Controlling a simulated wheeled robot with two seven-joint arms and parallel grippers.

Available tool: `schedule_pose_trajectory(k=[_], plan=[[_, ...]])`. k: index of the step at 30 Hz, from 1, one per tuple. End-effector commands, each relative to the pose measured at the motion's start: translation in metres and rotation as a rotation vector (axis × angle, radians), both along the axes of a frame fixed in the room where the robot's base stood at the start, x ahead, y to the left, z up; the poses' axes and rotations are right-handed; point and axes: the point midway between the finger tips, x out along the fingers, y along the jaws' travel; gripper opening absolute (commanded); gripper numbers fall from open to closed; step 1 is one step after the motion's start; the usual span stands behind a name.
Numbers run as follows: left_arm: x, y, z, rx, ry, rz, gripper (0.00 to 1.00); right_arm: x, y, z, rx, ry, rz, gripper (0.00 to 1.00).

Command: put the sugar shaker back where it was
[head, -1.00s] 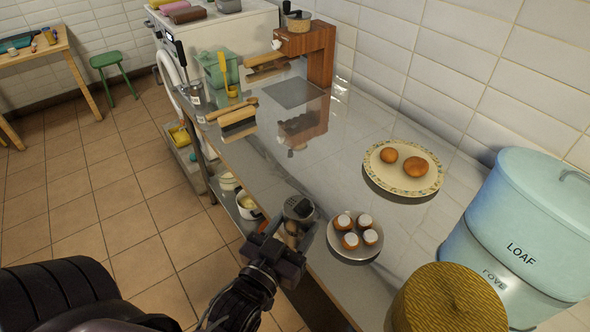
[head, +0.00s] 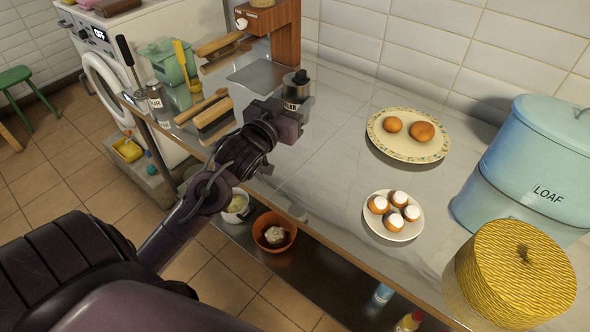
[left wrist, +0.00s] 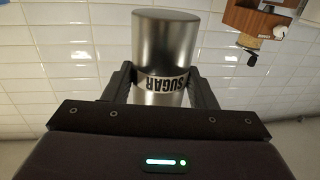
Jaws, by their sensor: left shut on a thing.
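The sugar shaker (head: 297,86) is a metal cylinder with a dark top, over the far part of the glossy counter (head: 325,150), in front of the wooden machine. In the left wrist view the shaker (left wrist: 166,45) fills the upper middle, its SUGAR label upside down in the picture. My left gripper (head: 292,108) is shut on it, one finger on each side; the gripper also shows in the left wrist view (left wrist: 163,85). I cannot tell whether the shaker's base touches the counter. My right gripper is not in view.
A labelled jar (head: 155,97), a green pot (head: 163,65) and wooden-handled tools (head: 208,108) stand left of the gripper. A plate with two buns (head: 376,137) and a plate of small cakes (head: 394,232) lie to the right. A LOAF bin (head: 535,175) and woven basket (head: 510,270) stand at right.

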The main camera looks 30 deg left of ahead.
Motion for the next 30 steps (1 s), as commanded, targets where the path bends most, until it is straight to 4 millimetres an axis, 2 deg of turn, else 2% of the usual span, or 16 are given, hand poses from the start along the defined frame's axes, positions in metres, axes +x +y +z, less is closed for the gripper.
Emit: schedule_pose_trajectory(k=[1, 9, 15, 30], plan=[[-0.001, 0.000, -0.014, -0.002, 0.007, 0.001, 0.25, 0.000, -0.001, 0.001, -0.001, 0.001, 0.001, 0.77], [-0.001, 0.000, -0.086, 0.000, 0.006, 0.001, 0.25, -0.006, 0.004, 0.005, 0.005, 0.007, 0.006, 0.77], [-0.001, -0.001, -0.130, 0.001, 0.003, 0.000, 0.25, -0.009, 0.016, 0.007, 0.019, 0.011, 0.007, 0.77], [-0.001, -0.001, -0.183, 0.001, 0.000, 0.000, 0.25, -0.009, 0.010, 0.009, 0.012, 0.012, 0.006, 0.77]])
